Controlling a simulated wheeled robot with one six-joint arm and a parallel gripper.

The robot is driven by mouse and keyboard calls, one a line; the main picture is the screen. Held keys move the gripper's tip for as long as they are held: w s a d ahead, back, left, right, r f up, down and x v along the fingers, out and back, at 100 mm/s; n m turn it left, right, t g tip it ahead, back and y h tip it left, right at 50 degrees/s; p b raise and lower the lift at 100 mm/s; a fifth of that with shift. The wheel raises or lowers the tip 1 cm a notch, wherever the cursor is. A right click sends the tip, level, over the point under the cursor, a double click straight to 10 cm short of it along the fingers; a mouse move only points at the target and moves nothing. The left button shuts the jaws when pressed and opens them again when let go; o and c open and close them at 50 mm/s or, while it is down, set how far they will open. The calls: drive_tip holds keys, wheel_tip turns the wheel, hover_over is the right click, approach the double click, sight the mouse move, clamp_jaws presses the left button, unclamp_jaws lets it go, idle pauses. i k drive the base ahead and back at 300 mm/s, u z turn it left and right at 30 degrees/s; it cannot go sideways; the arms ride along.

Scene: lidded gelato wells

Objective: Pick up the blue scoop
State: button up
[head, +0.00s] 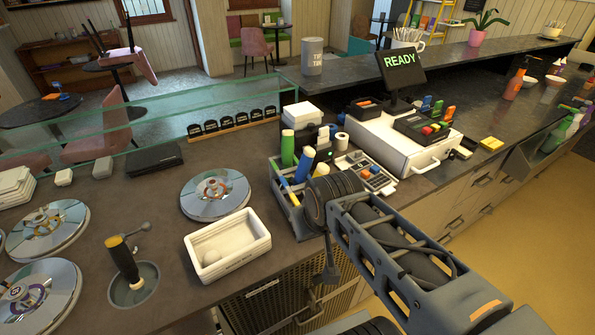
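A grey caddy (273,187) on the counter, left of my arm, holds several upright items. One is a thick blue cylinder with a cream top (304,164), which may be the blue scoop's handle. A green one (288,148) stands beside it. A slimmer blue and yellow item (286,186) leans at the caddy's front. No scoop bowl shows. My arm reaches in from the lower right and hides the caddy's right side. My gripper (325,278) appears to hang below the wrist, in front of the counter and apart from the caddy; its fingers are too dark to read.
A white tub (227,245) stands left of the caddy, near the counter's front edge. Round well lids (215,193) and a sunken well with a dark-handled tool (124,260) lie farther left.

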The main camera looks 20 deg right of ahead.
sight(304, 165)
drive_tip(key=i, duration=0.1)
drive_tip(key=z, duration=0.25)
drive_tip(key=k, duration=1)
drive_tip(key=z, duration=1.45)
drive_tip(key=i, duration=1)
drive_tip(key=u, duration=2.4)
drive_tip(key=i, duration=0.5)
drive_tip(key=z, duration=0.05)
